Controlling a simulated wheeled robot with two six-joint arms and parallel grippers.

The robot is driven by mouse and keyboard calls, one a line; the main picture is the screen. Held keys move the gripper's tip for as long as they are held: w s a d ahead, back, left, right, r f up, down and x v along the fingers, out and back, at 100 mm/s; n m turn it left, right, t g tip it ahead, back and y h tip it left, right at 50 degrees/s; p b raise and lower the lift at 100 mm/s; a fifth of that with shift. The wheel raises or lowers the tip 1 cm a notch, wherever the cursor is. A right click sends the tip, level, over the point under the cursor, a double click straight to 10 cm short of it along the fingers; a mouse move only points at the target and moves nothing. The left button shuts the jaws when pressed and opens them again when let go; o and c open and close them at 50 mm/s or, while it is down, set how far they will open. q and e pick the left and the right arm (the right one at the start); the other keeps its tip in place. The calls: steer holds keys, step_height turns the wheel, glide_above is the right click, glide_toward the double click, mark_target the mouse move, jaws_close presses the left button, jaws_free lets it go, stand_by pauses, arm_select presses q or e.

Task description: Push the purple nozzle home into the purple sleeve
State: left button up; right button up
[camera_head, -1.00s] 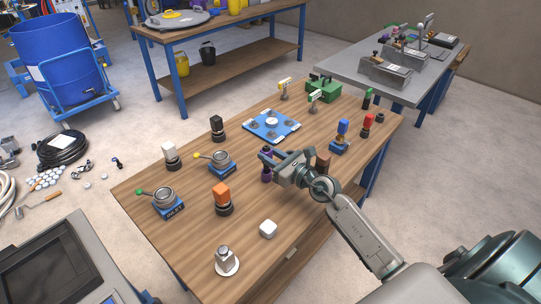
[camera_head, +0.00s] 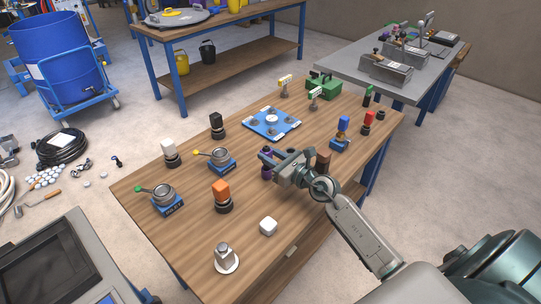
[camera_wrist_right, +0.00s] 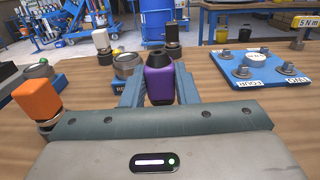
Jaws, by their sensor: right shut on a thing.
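A purple piece with a black collar on top, which I take as the purple nozzle (camera_wrist_right: 159,80), stands upright between the fingers of my right gripper (camera_wrist_right: 160,88) in the right wrist view. The fingers are shut on its sides. In the head view my right gripper (camera_head: 267,160) is low over the wooden table, and a little purple (camera_head: 266,171) shows below its fingertips. I cannot tell whether that purple is the nozzle or the purple sleeve. The lower end of the piece is hidden, so its seating does not show. My left gripper is not in view.
An orange block on a black base (camera_head: 222,194) and a metal pot on a blue base (camera_head: 221,159) stand to the left.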

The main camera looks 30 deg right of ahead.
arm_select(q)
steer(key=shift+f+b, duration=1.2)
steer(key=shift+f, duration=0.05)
arm_select(e)
steer(key=shift+s+f, duration=0.1)
steer(key=shift+f, duration=1.4)
steer(key=o, duration=1.1)
steer(key=shift+c, duration=0.2)
steer(key=shift+s+d+f, duration=0.1)
steer(key=shift+s+d, duration=0.1)
steer(key=shift+s, duration=0.2)
steer(key=b+v, duration=0.1)
steer(key=v, duration=0.7)
steer(key=shift+s+d, duration=0.1)
steer(key=shift+s, duration=0.2)
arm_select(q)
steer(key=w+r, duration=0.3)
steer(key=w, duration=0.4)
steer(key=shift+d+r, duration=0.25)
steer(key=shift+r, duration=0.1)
arm_select(e)
steer(key=shift+s+d, duration=0.2)
steer(key=shift+s, duration=0.35)
